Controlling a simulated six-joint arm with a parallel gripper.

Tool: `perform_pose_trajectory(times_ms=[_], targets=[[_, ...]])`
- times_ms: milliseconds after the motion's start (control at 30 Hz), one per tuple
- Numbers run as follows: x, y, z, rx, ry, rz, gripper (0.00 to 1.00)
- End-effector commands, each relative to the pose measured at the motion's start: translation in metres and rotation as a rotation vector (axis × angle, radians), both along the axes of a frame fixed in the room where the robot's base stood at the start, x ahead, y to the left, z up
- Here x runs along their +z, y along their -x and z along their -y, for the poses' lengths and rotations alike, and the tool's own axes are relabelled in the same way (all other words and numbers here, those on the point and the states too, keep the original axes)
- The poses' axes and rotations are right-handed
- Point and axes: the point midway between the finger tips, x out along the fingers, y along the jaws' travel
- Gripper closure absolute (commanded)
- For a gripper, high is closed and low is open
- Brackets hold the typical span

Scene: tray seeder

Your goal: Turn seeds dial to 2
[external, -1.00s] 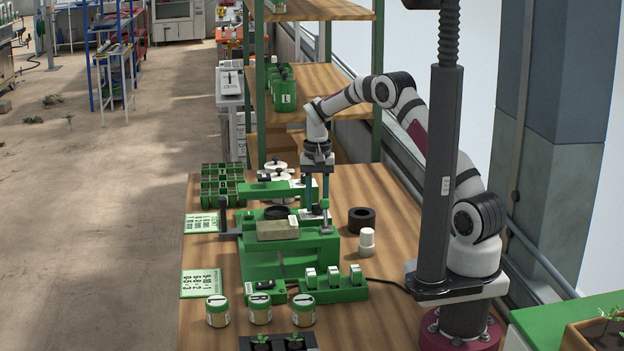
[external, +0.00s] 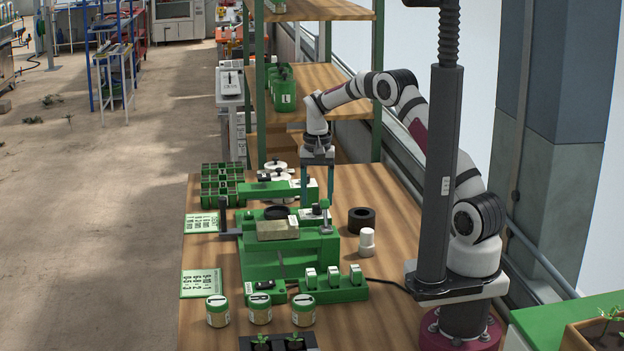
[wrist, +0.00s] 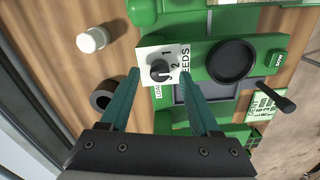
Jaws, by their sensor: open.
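The seeds dial (wrist: 160,70) is a black knob on a white plate (wrist: 148,54) marked SEEDS, with the digits 1 and 2 beside it. A pale mark shows near the knob's lower right; I cannot tell for sure which number it points to. In the external view the dial (external: 317,209) sits on the green seeder (external: 262,262). My gripper (external: 317,203) points down just above the dial. In the wrist view my gripper (wrist: 159,72) is open, with one teal finger on each side of the knob, apart from it. It holds nothing.
A black ring (external: 362,220) and a white-capped bottle (external: 367,243) stand right of the seeder. A black lever (wrist: 272,96) and a dark round opening (wrist: 232,62) are near the dial. Several jars (external: 260,309) stand in front. Bare table lies at the right.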

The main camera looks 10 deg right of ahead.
Motion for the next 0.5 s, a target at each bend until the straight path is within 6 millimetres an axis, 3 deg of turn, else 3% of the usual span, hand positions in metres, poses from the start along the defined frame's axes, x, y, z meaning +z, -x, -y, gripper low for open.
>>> perform_pose_trajectory(times_ms=[300,500], targets=[[0.096,-0.001,0.0,-0.001,-0.002,0.005,0.37],[0.133,0.0,0.0,0.0,-0.001,0.002,0.37]])
